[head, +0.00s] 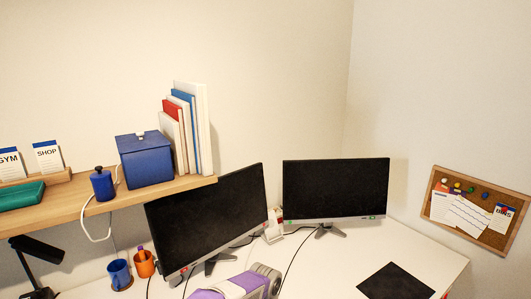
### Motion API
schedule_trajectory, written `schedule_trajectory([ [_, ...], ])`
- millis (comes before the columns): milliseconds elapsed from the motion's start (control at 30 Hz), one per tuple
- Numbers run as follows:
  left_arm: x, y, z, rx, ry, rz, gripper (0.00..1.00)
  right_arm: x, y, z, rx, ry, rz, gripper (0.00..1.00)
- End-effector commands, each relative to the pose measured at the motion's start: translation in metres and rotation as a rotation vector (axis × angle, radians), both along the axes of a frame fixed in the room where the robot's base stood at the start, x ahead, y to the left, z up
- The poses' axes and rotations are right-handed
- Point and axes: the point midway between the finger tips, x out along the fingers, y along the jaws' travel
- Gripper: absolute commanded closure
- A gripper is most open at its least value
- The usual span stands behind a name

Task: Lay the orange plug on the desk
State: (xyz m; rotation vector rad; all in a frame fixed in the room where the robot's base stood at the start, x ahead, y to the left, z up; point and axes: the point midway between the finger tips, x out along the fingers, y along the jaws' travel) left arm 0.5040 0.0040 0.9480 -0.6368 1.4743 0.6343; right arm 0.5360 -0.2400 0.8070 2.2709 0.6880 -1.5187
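I cannot make out an orange plug for certain. A white item with small red parts (275,216), too small to tell, is between the two monitors. The white desk (335,268) fills the bottom of the head view. Neither gripper's fingers show. A grey and purple part of my arm reaches in at the bottom middle, over the desk, and hides some of it.
Two black monitors (210,222) (335,188) stand on the desk with cables nearby. A blue cup (119,273) and orange cup (144,264) stand left. The wooden shelf (85,208) holds a blue box (146,160) and books. A black mat (396,282) lies right.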

Motion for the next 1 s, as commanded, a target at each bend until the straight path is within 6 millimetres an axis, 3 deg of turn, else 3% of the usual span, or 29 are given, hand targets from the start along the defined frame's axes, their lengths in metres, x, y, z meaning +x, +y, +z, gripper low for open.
schedule_trajectory([
  [100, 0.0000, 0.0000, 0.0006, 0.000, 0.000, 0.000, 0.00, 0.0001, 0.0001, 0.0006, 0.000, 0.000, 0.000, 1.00],
  [133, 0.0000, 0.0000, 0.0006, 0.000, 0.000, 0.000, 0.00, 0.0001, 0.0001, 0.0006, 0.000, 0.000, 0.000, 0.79],
  [300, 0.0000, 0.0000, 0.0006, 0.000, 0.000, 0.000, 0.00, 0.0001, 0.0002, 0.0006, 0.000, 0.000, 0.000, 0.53],
  [1000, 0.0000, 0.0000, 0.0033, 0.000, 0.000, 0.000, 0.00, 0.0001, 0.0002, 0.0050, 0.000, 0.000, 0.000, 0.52],
])
